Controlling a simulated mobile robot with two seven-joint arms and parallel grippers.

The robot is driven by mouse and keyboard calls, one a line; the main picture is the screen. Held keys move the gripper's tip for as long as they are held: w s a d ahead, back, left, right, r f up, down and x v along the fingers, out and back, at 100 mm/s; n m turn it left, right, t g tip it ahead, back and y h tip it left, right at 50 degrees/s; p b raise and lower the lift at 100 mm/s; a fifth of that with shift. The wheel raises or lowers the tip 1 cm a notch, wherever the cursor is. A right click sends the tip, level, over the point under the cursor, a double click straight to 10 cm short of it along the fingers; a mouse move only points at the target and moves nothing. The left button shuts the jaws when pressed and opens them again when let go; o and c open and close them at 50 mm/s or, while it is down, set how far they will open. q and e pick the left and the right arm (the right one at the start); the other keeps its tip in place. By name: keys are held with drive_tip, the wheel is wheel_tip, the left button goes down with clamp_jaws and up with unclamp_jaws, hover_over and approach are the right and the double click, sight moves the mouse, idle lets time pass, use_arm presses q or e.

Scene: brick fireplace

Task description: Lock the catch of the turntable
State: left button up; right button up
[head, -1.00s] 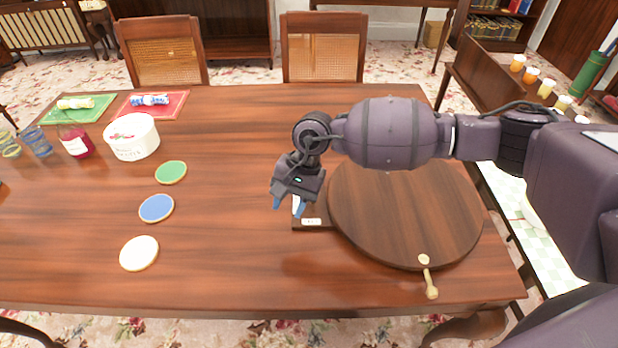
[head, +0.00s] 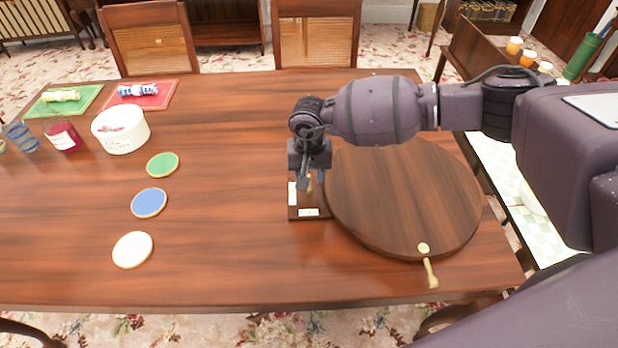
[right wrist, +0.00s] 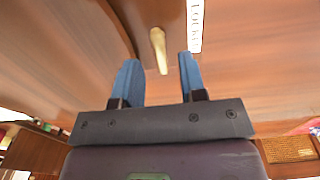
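The turntable (head: 405,205) is a round dark wooden disc near the right end of the table. A small wooden base with white labels (head: 308,212) juts out at its left side. The catch (right wrist: 158,48) is a brass lever on this base; in the head view it is mostly hidden by my right gripper (head: 312,182). In the right wrist view my right gripper (right wrist: 158,70) is open, its blue fingers either side of the catch's end, with gaps on both sides. A white label (right wrist: 195,25) lies beside the catch; its lettering is not clearly readable. My left gripper is out of view.
A brass handle (head: 430,272) sticks out at the turntable's front edge. Green (head: 163,165), blue (head: 149,202) and white (head: 132,250) discs lie to the left. A white tub (head: 121,130) stands behind them. The table between discs and base is clear.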

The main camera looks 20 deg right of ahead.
drive_tip(key=shift+f, duration=1.05)
drive_tip(key=shift+c, duration=0.4)
clamp_jaws()
